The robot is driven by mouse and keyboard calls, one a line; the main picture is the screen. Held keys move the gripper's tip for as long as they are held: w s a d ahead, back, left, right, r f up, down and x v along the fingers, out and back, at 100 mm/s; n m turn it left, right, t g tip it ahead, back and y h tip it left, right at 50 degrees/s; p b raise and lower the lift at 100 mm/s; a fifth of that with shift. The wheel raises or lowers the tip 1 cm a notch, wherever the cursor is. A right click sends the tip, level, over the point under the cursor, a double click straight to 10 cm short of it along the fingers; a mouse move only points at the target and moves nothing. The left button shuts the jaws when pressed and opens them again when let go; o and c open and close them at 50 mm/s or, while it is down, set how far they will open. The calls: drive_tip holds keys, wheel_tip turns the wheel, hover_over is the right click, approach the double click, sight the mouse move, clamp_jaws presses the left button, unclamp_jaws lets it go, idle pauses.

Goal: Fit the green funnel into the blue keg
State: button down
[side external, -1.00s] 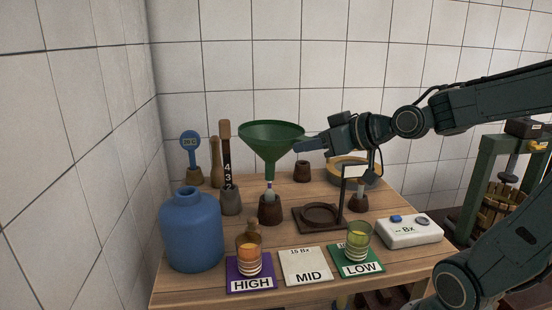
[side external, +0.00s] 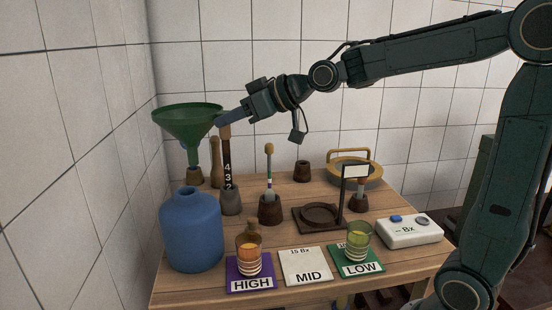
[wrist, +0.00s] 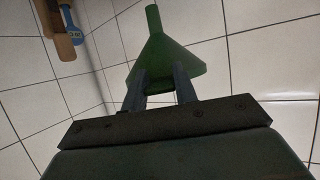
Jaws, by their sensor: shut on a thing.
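The green funnel (side external: 189,122) is held upright, spout down, in the air above and a little behind the blue keg. My gripper (side external: 222,121) is shut on the funnel's right rim side. In the wrist view my gripper's fingers (wrist: 160,90) close on the funnel (wrist: 158,55), whose spout points to the top of the picture. The blue keg (side external: 192,230) stands upright at the table's left front corner, with its open neck facing up. The spout's tip shows above the keg's neck, apart from it. The keg does not show in the wrist view.
A dark numbered paddle (side external: 227,165) and a wooden pestle-like tool (side external: 215,160) stand close behind the keg. Glasses on the HIGH card (side external: 250,284) and LOW card (side external: 361,268) stand right of the keg.

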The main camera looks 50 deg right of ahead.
drive_tip(key=shift+w+a+r+y, duration=0.2)
drive_tip(key=shift+w+a+y, duration=0.1)
drive_tip(key=shift+w+a, duration=0.5)
drive_tip(key=shift+f, duration=2.95)
wheel_tip(320, 180, down, 6)
idle(3.0)
drive_tip(key=c, duration=1)
unclamp_jaws()
drive_tip(key=shift+f, duration=0.1)
drive_tip(key=shift+s, duration=0.15)
